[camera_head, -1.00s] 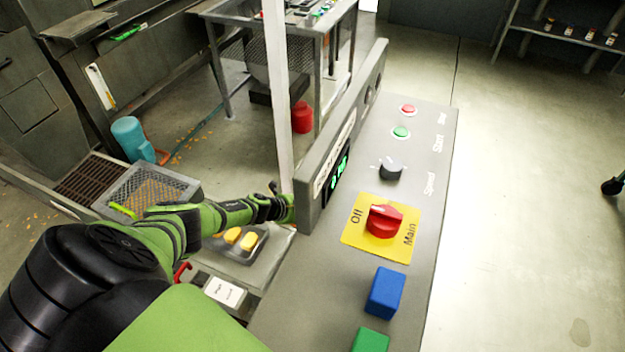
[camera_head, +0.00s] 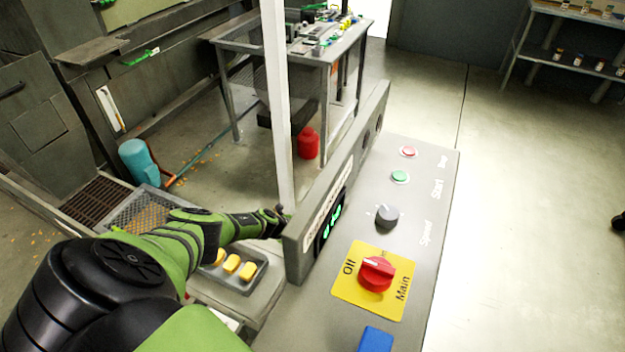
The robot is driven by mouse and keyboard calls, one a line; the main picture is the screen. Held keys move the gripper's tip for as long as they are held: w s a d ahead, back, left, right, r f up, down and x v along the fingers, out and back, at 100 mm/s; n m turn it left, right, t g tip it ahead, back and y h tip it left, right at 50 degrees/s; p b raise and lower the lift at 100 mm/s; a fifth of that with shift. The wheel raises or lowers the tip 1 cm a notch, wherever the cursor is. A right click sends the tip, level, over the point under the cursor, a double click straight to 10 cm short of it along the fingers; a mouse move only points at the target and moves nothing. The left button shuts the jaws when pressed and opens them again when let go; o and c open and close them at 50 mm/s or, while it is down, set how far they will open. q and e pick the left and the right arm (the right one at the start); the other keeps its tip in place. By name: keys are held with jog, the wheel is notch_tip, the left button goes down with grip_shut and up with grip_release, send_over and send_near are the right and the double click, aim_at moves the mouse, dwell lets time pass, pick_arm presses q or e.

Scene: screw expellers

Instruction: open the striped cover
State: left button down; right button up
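No striped cover can be made out in this view. My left arm comes in from the lower left, and its gripper end (camera_head: 278,216) is beside the left edge of the control panel (camera_head: 420,215). The gripper is small and dark there, partly hidden by the panel's upright plate, so I cannot tell whether it is open or shut. My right gripper is not in view.
The panel carries a red knob (camera_head: 377,273) on a yellow plate, a grey speed knob (camera_head: 387,216), and green and red buttons. A tray (camera_head: 262,275) of yellow blocks lies below my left forearm. A white post (camera_head: 277,110) rises beside the gripper.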

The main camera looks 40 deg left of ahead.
pick_arm(q)
jog(key=shift+w+d+r+t, duration=0.1)
jog(key=shift+w+r+t, duration=0.05)
jog(key=shift+w+r, duration=0.3)
jog(key=shift+w+d+r+t, duration=0.1)
jog(key=shift+w+r+t, duration=0.1)
jog(key=shift+w, duration=0.35)
jog(key=c, duration=1.3)
grip_release()
jog(key=shift+s+a+r, duration=0.25)
jog(key=shift+s+a, duration=0.15)
jog(key=shift+a, duration=0.3)
jog(key=v, duration=0.7)
jog(key=s+v, duration=0.1)
jog(key=v, duration=0.2)
jog(key=shift+s+d+f, duration=0.1)
jog(key=shift+d+f, duration=0.05)
jog(key=shift+f, duration=0.15)
jog(key=shift+s+r, duration=0.4)
jog(key=shift+s, duration=0.05)
jog(key=shift+o, duration=0.3)
jog(key=shift+f, duration=0.1)
